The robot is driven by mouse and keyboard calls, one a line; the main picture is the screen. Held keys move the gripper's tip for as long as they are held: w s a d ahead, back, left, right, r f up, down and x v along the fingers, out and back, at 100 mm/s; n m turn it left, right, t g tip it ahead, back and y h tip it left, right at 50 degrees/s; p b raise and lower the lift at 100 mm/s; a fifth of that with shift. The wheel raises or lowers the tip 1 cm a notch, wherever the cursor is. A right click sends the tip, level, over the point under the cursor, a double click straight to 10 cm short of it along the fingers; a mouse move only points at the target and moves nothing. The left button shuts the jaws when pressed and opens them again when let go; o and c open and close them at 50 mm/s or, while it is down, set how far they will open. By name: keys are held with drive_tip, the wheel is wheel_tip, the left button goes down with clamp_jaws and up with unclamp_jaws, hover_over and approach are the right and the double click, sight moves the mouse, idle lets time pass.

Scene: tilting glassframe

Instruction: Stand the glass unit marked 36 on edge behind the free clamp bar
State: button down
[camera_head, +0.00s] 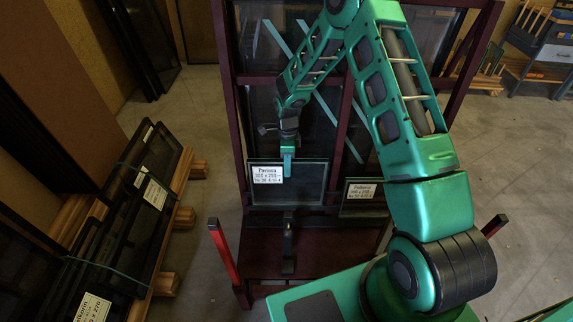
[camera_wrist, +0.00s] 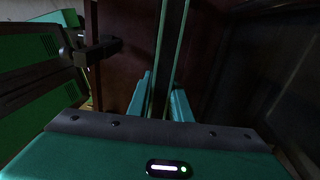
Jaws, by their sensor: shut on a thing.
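A dark-framed glass unit (camera_head: 305,183) with a white label stands on edge, roughly upright, at the front of the dark red frame (camera_head: 232,110). Its label's small print is too fine to read surely as 36. My gripper (camera_head: 288,166) is shut on its top edge from above. In the wrist view, my gripper's two green fingers (camera_wrist: 160,108) lie on either side of the thin pane (camera_wrist: 168,50). A black clamp bar (camera_head: 288,245) rises on the red base in front of the unit, and a black clamp part (camera_wrist: 98,50) shows in the wrist view.
A second labelled glass unit (camera_head: 362,198) stands to the right, partly behind my arm. Strapped dark panes (camera_head: 130,215) lean on wooden bearers at left. Red posts (camera_head: 225,250) edge the red base (camera_head: 255,245). Open floor (camera_head: 195,105) lies between the panes and frame.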

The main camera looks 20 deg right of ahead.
sight(287, 185)
drive_tip(key=shift+w+f, duration=0.2)
drive_tip(key=shift+f, duration=5.5)
drive_tip(key=c, duration=1.7)
unclamp_jaws()
drive_tip(key=shift+o, duration=0.9)
drive_tip(key=shift+s+d+f, duration=0.1)
drive_tip(key=shift+w+r, duration=0.15)
drive_tip(key=shift+r, duration=1.4)
drive_tip(key=shift+w+r, duration=0.1)
drive_tip(key=shift+r, duration=1.4)
